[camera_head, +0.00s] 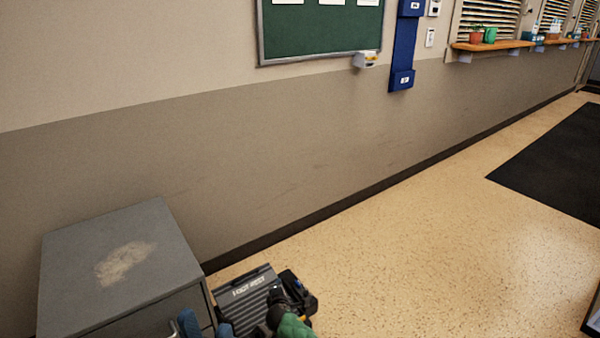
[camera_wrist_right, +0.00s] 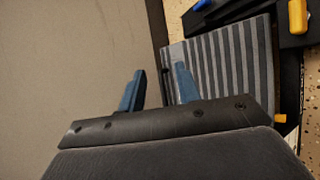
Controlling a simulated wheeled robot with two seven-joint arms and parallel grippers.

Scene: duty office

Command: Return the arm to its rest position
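A grey ribbed foot rest (camera_wrist_right: 225,60) lies beyond those fingers. Most of both arms is out of view.
The grey cabinet (camera_head: 120,262) with a worn patch stands at left against the wall. The foot rest (camera_head: 247,290) and a black item with a green part (camera_head: 292,326) are beside it. Speckled floor is open to the right, up to a dark mat (camera_head: 560,160).

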